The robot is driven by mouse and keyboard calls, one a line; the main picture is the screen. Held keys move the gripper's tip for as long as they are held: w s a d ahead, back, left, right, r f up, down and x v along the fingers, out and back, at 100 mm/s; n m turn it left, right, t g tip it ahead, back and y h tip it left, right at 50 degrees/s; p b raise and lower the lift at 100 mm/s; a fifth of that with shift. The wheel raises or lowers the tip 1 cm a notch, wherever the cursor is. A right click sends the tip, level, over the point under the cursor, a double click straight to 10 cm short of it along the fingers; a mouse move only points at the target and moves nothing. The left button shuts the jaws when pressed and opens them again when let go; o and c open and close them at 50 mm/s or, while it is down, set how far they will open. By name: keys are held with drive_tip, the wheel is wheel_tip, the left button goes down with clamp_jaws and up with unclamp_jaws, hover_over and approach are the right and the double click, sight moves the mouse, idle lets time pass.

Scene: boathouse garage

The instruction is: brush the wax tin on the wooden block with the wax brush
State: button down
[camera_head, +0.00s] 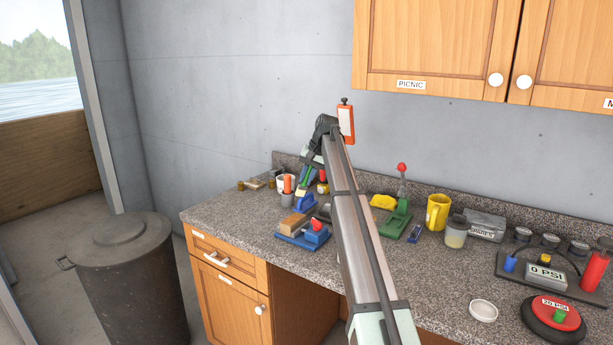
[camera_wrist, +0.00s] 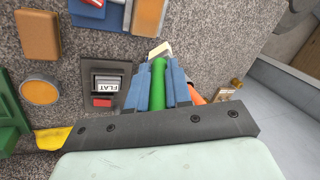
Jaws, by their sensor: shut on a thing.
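My gripper (camera_wrist: 160,88) is shut on the green handle (camera_wrist: 158,84) of what looks like the wax brush. Its pale end (camera_wrist: 160,50) points away from me over the counter; contact cannot be told. In the head view my gripper (camera_head: 306,176) is at the back left of the counter, partly hidden. A round orange-topped piece with a dark rim (camera_wrist: 40,92), perhaps the wax tin, lies left in the wrist view. A brown wooden block (camera_wrist: 38,34) lies near it, apart. Both are hidden behind my arm in the head view. Another tan block (camera_head: 293,222) sits on a blue base.
A grey panel marked FLAT (camera_wrist: 107,86) lies left of the brush. A green press (camera_head: 396,218), yellow mug (camera_head: 438,212) and jar (camera_head: 456,232) stand right of my arm. A grey cup (camera_head: 287,198) stands at the left. The front counter is mostly clear around a white lid (camera_head: 483,310).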

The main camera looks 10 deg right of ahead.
drive_tip(key=f, duration=0.2)
drive_tip(key=s+f, duration=0.1)
drive_tip(key=f, duration=0.1)
drive_tip(key=a+f, duration=0.1)
drive_tip(key=f, duration=0.1)
drive_tip(key=shift+s+a+f, duration=0.1)
drive_tip(key=shift+s+f, duration=0.05)
drive_tip(key=shift+f, duration=0.15)
drive_tip(key=shift+s+a+f, duration=0.1)
drive_tip(key=shift+s+a, duration=0.65)
drive_tip(key=shift+s, duration=0.05)
drive_tip(key=w+d+r, duration=0.2)
drive_tip(key=w, duration=0.1)
drive_tip(key=shift+d+r, duration=0.3)
drive_tip(key=shift+d, duration=0.05)
drive_tip(key=shift+r, duration=2.75)
